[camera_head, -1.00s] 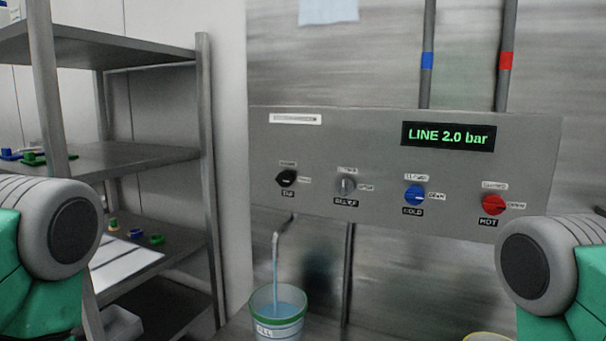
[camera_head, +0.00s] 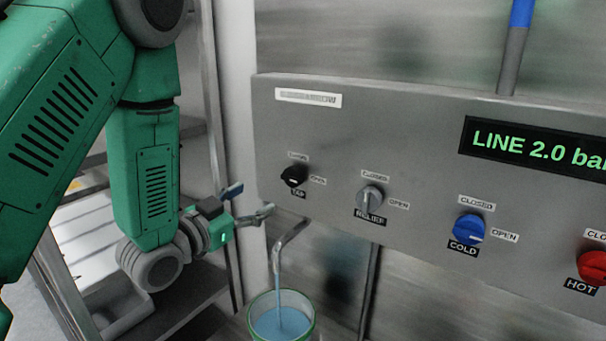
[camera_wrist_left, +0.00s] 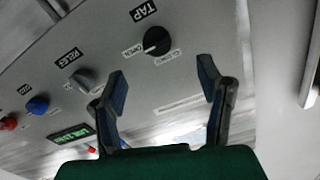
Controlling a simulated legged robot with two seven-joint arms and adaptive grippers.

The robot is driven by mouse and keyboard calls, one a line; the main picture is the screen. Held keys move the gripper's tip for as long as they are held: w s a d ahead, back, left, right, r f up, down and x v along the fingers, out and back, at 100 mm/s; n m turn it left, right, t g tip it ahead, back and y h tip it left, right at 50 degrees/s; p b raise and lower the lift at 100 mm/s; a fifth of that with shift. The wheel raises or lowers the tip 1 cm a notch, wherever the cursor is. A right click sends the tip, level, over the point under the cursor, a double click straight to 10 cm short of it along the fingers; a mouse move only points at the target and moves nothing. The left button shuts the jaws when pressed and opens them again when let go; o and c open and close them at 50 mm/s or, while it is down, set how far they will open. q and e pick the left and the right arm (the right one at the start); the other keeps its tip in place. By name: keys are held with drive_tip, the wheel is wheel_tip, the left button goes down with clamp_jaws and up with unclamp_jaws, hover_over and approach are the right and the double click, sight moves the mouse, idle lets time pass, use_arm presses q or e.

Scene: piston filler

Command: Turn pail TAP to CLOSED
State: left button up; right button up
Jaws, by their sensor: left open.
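The black TAP knob (camera_head: 293,176) is at the left end of the grey panel, and its white mark points toward the OPEN label. It also shows in the left wrist view (camera_wrist_left: 157,41), ahead of the jaws and between their lines. My left gripper (camera_head: 252,200) is open and empty, just left of and below the knob, apart from it. In the left wrist view its two fingers (camera_wrist_left: 162,75) are spread wide. A stream runs from the bent spout (camera_head: 290,240) into the green-rimmed pail (camera_head: 310,334) below. My right gripper is out of view.
The RELIEF knob (camera_head: 370,197), blue COLD knob (camera_head: 468,230) and red HOT knob (camera_head: 592,266) follow to the right on the panel. A display (camera_head: 535,147) reads LINE 2.0. A metal shelf post (camera_head: 214,150) stands behind my left arm.

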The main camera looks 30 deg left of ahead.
sight(291, 181)
use_arm(q)
drive_tip(key=w, duration=0.3)
drive_tip(key=w+d+p, duration=0.1)
drive_tip(key=w, duration=0.7)
drive_tip(key=shift+w+d+r+p, duration=0.1)
drive_tip(key=shift+w+d+p, duration=0.05)
drive_tip(key=shift+d+p, duration=0.25)
drive_tip(key=shift+w+a, duration=0.35)
drive_tip(key=shift+w, duration=0.2)
drive_tip(key=shift+d, duration=0.35)
drive_tip(key=c, duration=1.2)
